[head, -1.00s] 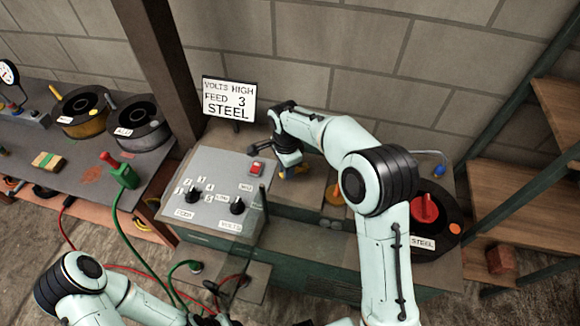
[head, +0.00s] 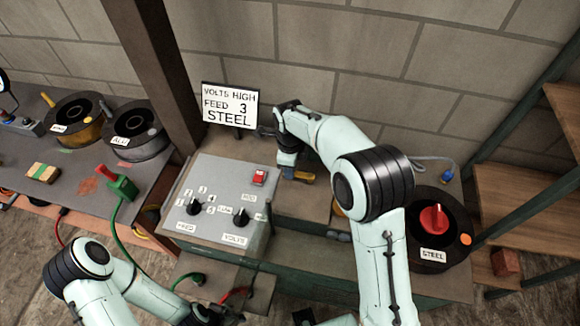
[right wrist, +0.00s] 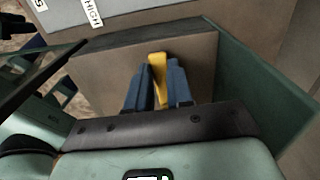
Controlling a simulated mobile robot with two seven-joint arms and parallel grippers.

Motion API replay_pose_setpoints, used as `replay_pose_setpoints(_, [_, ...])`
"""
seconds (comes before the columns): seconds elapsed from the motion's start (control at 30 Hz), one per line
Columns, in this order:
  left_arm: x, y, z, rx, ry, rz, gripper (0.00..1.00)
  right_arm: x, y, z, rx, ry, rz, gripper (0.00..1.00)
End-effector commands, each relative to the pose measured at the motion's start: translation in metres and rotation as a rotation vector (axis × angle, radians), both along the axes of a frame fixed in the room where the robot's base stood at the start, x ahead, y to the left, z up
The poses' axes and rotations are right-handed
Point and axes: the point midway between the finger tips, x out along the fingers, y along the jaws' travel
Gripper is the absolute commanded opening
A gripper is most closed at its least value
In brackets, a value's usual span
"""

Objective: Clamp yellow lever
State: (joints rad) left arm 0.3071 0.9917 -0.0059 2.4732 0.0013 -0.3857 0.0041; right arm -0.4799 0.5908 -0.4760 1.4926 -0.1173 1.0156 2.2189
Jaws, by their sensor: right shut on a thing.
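The yellow lever (right wrist: 157,66) stands between the two blue fingers of my right gripper (right wrist: 160,80) in the right wrist view. The fingers are shut on it, and its tip shows above them. In the head view the lever (head: 304,177) is a small yellow piece beside my right gripper (head: 290,173), over the machine bench right of the control panel. My arm hides part of that area. My left arm comes in at the bottom left of the head view; its dark gripper end (head: 205,314) is low and partly cut off, so its jaws cannot be made out.
The grey control panel (head: 214,205) has two black knobs and a red switch. A sign (head: 230,105) behind it reads VOLTS HIGH, FEED 3, STEEL. A spool labelled STEEL (head: 440,254) lies at the right. Two more spools and a green clamp (head: 122,186) are on the left bench.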

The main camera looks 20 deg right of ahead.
Motion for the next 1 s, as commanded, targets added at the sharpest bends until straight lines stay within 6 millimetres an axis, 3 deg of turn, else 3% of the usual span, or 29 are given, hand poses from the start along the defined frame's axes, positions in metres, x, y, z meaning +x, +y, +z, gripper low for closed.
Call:
replay_pose_setpoints(0.53, [0.0013, 0.0000, 0.0016, 0.000, -0.001, 0.000, 0.43, 0.0021, -0.0017, 0.0011, 0.000, -0.004, -0.029, 0.00])
replay_pose_setpoints(0.57, [0.0013, 0.0000, 0.0016, 0.000, -0.001, 0.000, 0.43, 0.0021, -0.0017, 0.0011, 0.000, -0.004, -0.029, 0.27])
replay_pose_setpoints(0.6, [0.0013, 0.0000, 0.0016, 0.000, -0.001, 0.000, 0.43, 0.0021, -0.0017, 0.0011, 0.000, -0.004, -0.029, 0.40])
replay_pose_setpoints(0.63, [0.0013, 0.0000, 0.0016, 0.000, -0.001, 0.000, 0.43, 0.0021, -0.0017, 0.0011, 0.000, -0.004, -0.029, 0.47])
replay_pose_setpoints(1.0, [0.0018, 0.0000, 0.0022, 0.000, -0.002, 0.000, 0.43, 0.0019, -0.0010, 0.0057, 0.001, -0.003, -0.025, 0.47])
